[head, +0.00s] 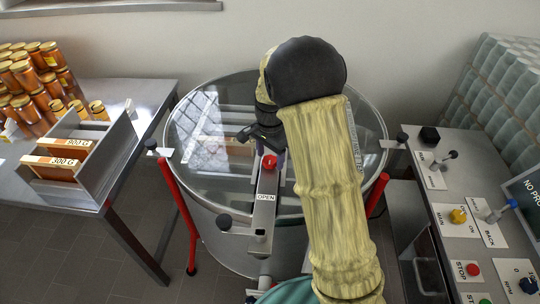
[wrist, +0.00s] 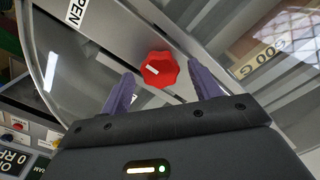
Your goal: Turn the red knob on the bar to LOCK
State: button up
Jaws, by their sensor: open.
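The red knob (head: 269,161) sits on the metal bar (head: 262,215) that crosses the glass-topped round tank. The knob also shows in the wrist view (wrist: 159,69), lobed, with a white pointer mark on its top. An OPEN label (head: 265,197) is on the bar, nearer to me than the knob; it is partly cut off in the wrist view (wrist: 79,13). I see no LOCK label. My gripper (wrist: 163,87) is open, its two purple fingers apart on either side of the knob. Contact with the knob is not visible. In the head view my arm hides part of the tank.
A grey table (head: 150,100) with stacked jars and a rack (head: 92,167) stands at the left. A control bench (head: 430,200) with knobs, levers and buttons is at the right. The tank's rim (head: 200,95) and red legs (head: 178,205) surround the bar.

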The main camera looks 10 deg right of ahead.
jog(key=shift+f, duration=0.3)
jog(key=c, duration=1)
